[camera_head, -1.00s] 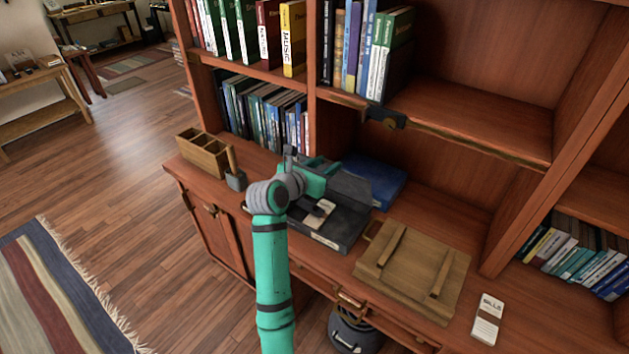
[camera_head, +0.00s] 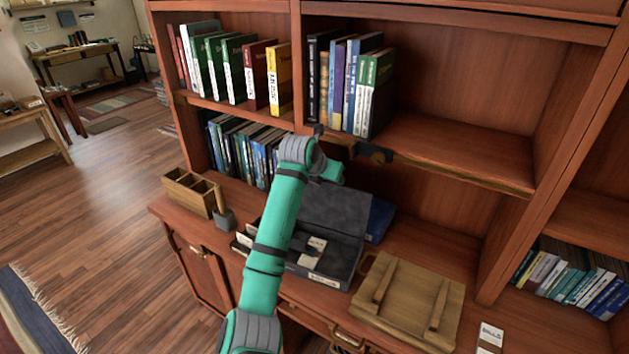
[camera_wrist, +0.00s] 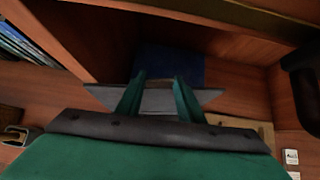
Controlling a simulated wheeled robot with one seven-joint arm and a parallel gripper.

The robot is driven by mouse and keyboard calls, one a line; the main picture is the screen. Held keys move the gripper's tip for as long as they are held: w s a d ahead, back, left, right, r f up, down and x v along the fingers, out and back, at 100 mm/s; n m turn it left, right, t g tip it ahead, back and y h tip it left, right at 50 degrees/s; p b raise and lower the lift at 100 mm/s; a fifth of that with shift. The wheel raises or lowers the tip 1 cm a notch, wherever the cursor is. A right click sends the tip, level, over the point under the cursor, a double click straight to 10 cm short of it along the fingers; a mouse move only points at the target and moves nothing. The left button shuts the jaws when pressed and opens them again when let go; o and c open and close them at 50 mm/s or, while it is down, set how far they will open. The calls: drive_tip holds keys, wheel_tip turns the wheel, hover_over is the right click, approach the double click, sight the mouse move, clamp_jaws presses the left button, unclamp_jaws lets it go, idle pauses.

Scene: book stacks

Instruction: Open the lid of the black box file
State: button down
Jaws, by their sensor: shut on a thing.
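The black box file (camera_head: 322,282) lies on the desk top with its lid (camera_head: 335,212) raised steeply, showing the inside. A pale label or paper (camera_head: 312,248) shows in the box. My gripper (camera_wrist: 159,82) is shut on the lid; in the wrist view its teal fingers meet the grey lid panel (camera_wrist: 158,101). In the head view the gripper (camera_head: 330,170) is at the lid's top left edge, and its fingertips are mostly hidden. My arm covers part of the box's left side.
A blue file (camera_head: 380,218) lies behind the box. The shelf (camera_head: 440,150) with books overhangs the desk, close to my wrist.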

drive_tip(key=shift+w+d+r, duration=0.2)
drive_tip(key=shift+d+r, duration=0.05)
drive_tip(key=shift+d, duration=0.3)
drive_tip(key=c, duration=1.2)
unclamp_jaws()
drive_tip(key=shift+f, duration=0.1)
drive_tip(key=shift+a, duration=0.15)
drive_tip(key=shift+s+a, duration=0.1)
drive_tip(key=shift+a, duration=0.05)
drive_tip(key=v, duration=1)
drive_tip(key=shift+r, duration=0.35)
